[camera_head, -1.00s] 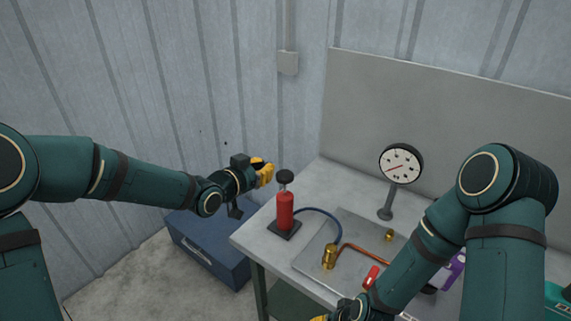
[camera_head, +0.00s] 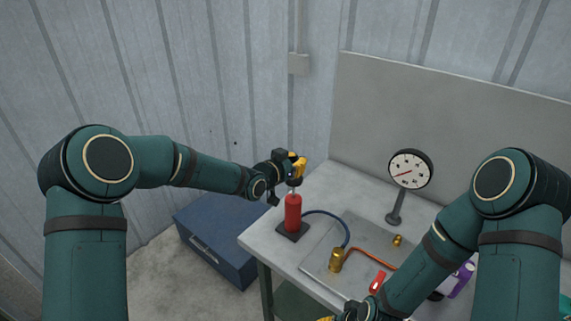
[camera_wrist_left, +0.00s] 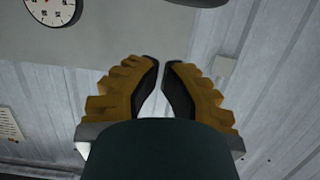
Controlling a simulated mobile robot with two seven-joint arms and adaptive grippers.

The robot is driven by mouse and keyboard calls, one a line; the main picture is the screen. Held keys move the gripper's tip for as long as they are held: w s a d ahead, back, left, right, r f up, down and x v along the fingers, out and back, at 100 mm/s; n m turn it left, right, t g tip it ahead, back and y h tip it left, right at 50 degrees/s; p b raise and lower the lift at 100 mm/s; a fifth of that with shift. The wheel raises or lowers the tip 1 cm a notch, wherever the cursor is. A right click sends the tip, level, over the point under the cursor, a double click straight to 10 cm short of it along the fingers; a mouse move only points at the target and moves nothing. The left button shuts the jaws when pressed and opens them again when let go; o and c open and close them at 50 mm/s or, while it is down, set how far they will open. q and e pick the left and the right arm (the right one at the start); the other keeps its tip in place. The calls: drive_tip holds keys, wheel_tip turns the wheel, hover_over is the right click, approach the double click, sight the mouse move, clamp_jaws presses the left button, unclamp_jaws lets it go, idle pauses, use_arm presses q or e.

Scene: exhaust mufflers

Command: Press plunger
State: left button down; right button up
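The red pump cylinder (camera_head: 293,213) stands upright on a dark square base at the table's left corner. Its thin plunger rod (camera_head: 293,189) rises from the top; the black knob is largely hidden by my left gripper (camera_head: 299,168) in the head view. That gripper is at knob height, with its yellow fingers drawn nearly together and nothing between them. In the left wrist view the fingertips (camera_wrist_left: 161,62) almost meet, and a dark rounded edge, probably the knob (camera_wrist_left: 200,2), shows at the top. My right gripper (camera_head: 325,319) barely shows at the bottom edge; its state is unclear.
A dial gauge (camera_head: 409,170) stands on the table (camera_head: 340,190). A blue hose (camera_head: 340,226) runs from the pump to a brass fitting (camera_head: 336,261). A copper pipe, red-handled part (camera_head: 378,281) and purple bottle (camera_head: 461,280) lie near my right arm. A blue box (camera_head: 225,240) is on the floor.

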sight(295, 179)
use_arm(q)
drive_tip(key=shift+s+a+f, duration=0.1)
drive_tip(key=shift+a+f, duration=0.05)
drive_tip(key=shift+f, duration=1.7)
wheel_tip(295, 179, down, 6)
drive_tip(key=b, duration=0.7)
drive_tip(key=shift+r, duration=0.6)
wheel_tip(295, 179, up, 3)
drive_tip(key=shift+f+p, duration=0.1)
drive_tip(key=shift+p, duration=0.35)
drive_tip(key=v, duration=1)
drive_tip(key=shift+r, duration=0.2)
